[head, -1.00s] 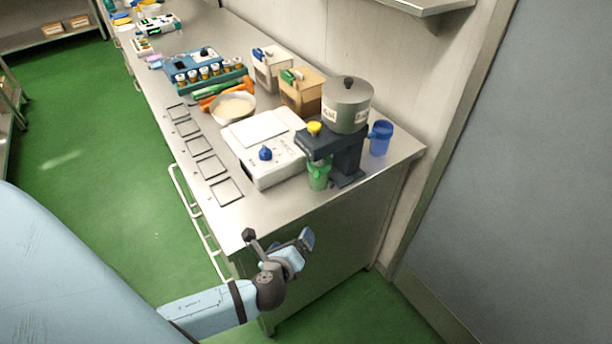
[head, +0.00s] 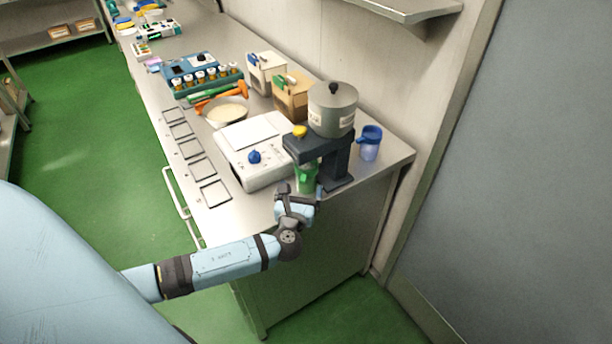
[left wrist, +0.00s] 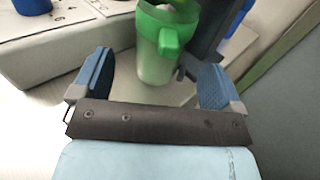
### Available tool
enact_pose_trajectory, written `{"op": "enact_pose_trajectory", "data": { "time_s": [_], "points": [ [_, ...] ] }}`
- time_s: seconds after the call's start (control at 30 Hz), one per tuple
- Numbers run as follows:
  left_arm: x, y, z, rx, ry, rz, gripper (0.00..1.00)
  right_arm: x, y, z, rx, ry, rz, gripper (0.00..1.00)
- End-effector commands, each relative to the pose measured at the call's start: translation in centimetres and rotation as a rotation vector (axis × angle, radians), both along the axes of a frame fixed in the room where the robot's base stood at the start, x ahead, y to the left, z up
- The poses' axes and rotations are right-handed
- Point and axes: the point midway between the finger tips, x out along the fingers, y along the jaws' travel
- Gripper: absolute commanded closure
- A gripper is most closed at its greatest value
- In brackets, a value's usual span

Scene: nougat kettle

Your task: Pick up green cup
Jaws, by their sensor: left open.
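The green cup (head: 305,179) stands under the spout of the dark kettle stand, near the front end of the counter. In the left wrist view the green cup (left wrist: 163,45) has a green rim band and a paler, translucent lower body. My left gripper (head: 302,190) is just in front of the cup in the head view. In the left wrist view my left gripper (left wrist: 158,82) is open, with one finger on each side and the cup ahead between them, apart from both fingers. My right gripper is not in view.
The grey kettle (head: 332,110) on its dark stand (head: 338,165) rises behind the cup. A white scale (head: 256,150) is left of it, and a blue cup (head: 370,143) stands to the right. The counter's front corner (head: 240,215) is bare.

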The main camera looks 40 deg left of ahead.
Motion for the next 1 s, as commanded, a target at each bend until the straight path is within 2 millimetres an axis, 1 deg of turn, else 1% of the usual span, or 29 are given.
{"op": "enact_pose_trajectory", "data": {
  "time_s": [0.03,0.1,0.23,0.37,0.57,0.67,0.7,0.77,0.8,0.83,0.87,1.0],
  "points": [
    [0.8,0.3,0.5,0.001,-0.003,0.002,0.07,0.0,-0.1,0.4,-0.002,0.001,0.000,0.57],
    [1.9,0.6,0.8,0.001,-0.003,0.002,0.07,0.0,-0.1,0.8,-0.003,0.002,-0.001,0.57],
    [3.5,1.3,0.6,0.002,-0.001,0.001,0.07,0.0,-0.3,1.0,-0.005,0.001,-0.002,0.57],
    [4.2,1.6,0.5,0.000,0.000,0.001,0.07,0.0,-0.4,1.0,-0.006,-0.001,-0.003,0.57],
    [4.2,1.6,0.4,0.000,0.000,0.000,0.07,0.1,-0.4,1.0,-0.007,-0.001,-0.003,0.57],
    [4.2,1.6,0.4,0.000,0.000,0.000,0.28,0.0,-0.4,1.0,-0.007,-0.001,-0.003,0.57],
    [4.2,1.6,0.4,0.000,0.000,0.000,0.37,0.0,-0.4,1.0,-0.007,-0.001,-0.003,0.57],
    [4.2,1.6,0.4,0.000,0.000,0.000,0.51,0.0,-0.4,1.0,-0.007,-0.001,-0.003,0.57],
    [4.1,1.6,0.4,0.000,0.000,0.000,0.60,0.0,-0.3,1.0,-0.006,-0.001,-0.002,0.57],
    [4.1,1.6,0.4,0.000,0.001,0.000,0.67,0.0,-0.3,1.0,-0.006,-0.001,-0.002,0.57],
    [4.2,1.6,0.5,0.000,-0.001,0.000,0.69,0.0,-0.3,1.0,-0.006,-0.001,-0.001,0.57],
    [4.2,1.6,0.5,0.000,0.000,0.000,0.69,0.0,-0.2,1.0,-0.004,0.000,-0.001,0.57]
  ]
}}
